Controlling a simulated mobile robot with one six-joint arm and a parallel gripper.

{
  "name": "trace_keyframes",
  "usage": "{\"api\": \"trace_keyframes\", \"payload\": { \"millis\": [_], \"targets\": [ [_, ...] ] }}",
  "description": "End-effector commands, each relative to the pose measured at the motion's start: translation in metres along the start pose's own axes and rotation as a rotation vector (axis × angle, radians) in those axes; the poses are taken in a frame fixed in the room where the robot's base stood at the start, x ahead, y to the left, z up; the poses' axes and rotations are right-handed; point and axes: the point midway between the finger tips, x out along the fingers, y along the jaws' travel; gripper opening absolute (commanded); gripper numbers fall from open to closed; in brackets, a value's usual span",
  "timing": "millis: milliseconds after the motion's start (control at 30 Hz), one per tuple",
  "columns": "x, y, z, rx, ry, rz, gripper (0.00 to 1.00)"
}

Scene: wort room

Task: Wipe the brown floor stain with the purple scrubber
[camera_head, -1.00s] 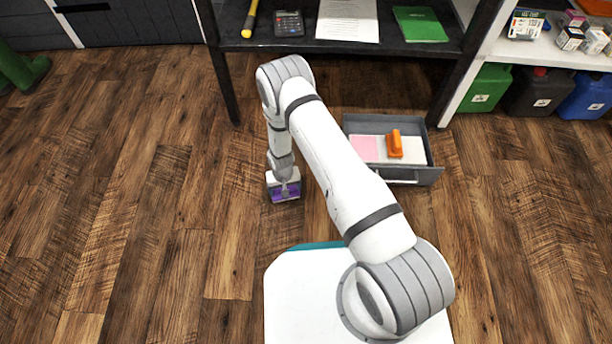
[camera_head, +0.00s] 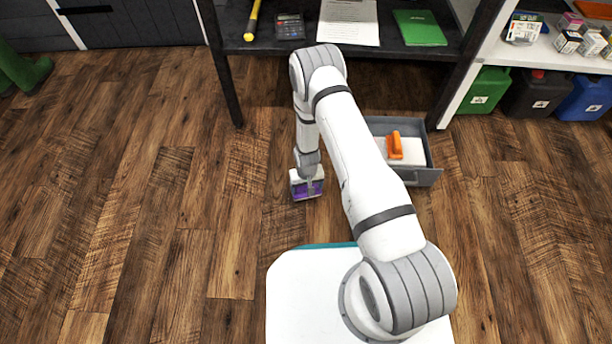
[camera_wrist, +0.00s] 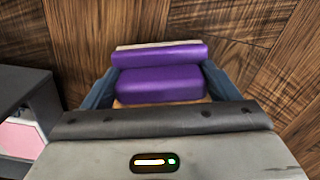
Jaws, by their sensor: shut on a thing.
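The purple scrubber (camera_head: 307,190) is at the end of my arm, at or close above the wooden floor; I cannot tell if it touches. My gripper (camera_wrist: 160,85) is shut on the scrubber, whose purple body (camera_wrist: 158,84) fills the space between the two fingers in the wrist view. A pale strip shows along the scrubber's far edge. I cannot make out a brown stain on the brown planks; it may be hidden under the scrubber or arm, or blend with the wood.
A dark desk (camera_head: 290,45) is at the back. Several jerrycans (camera_head: 535,95) stand at right.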

Motion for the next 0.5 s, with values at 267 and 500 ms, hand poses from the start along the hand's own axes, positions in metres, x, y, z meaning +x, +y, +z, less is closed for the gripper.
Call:
{"api": "trace_keyframes", "payload": {
  "millis": [267,500],
  "targets": [
    [-0.029,-0.001,0.001,-0.002,-0.002,0.000,0.60],
    [-0.050,-0.001,0.001,-0.002,-0.002,0.000,0.60]
  ]
}}
